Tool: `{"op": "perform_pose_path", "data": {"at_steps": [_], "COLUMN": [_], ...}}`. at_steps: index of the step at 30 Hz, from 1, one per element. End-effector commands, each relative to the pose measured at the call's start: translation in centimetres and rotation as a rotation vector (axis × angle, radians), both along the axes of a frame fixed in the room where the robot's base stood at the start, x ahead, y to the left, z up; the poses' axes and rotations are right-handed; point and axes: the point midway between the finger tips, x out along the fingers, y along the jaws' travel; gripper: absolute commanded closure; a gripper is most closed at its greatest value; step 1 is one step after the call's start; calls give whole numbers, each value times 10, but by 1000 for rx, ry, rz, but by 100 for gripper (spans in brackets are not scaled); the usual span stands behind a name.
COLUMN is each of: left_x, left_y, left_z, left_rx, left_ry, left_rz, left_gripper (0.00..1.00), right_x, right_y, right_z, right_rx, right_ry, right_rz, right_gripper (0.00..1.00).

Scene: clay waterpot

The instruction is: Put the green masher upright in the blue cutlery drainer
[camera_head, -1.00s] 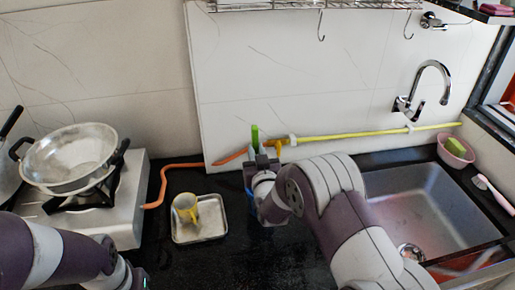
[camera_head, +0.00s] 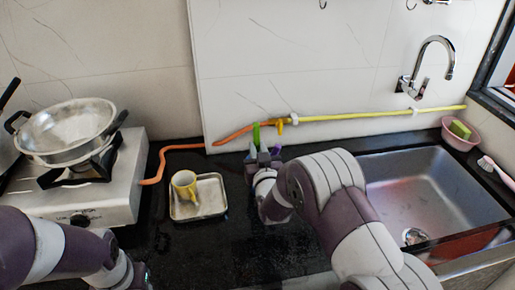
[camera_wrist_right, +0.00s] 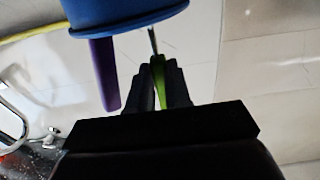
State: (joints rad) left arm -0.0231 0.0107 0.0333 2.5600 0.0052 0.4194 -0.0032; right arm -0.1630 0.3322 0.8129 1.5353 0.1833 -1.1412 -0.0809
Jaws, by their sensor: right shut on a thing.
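The green masher (camera_head: 256,134) shows its green handle standing roughly upright at the wall side of the counter. My right gripper (camera_head: 264,158) is shut on that handle (camera_wrist_right: 159,84). In the right wrist view, which looks upside down, a thin metal stem runs from the handle to the rim of the blue cutlery drainer (camera_wrist_right: 125,18). The masher's head is hidden; I cannot tell whether it is inside the drainer. In the head view my right arm mostly hides the drainer. My left arm is at the lower left, with its fingers not clearly visible.
A purple handle (camera_wrist_right: 105,75) sticks out of the drainer beside my right gripper, and a yellow one (camera_head: 280,129) is close by. The sink (camera_head: 430,190) is right. The front counter is clear.

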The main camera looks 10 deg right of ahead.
Motion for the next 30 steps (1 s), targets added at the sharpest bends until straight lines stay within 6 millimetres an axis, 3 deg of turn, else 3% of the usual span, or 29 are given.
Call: {"op": "perform_pose_path", "data": {"at_steps": [2,3,5,17,30], "left_x": [0,0,0,0,0], "left_y": [0,0,0,0,0], "left_z": [0,0,0,-1,-9], "left_rx": [0,0,0,0,0], "left_ry": [0,0,0,0,0], "left_rz": [0,0,0,0,0], "left_gripper": [57,57,57,57,57], "right_x": [1,2,3,-7,-102], "right_y": [0,0,0,0,0], "right_z": [-1,-1,-2,-1,-5], "right_rx": [0,0,0,0,0], "right_ry": [2,3,3,3,7], "right_rz": [0,0,-1,0,0], "right_gripper": [100,72,53,52,52]}}
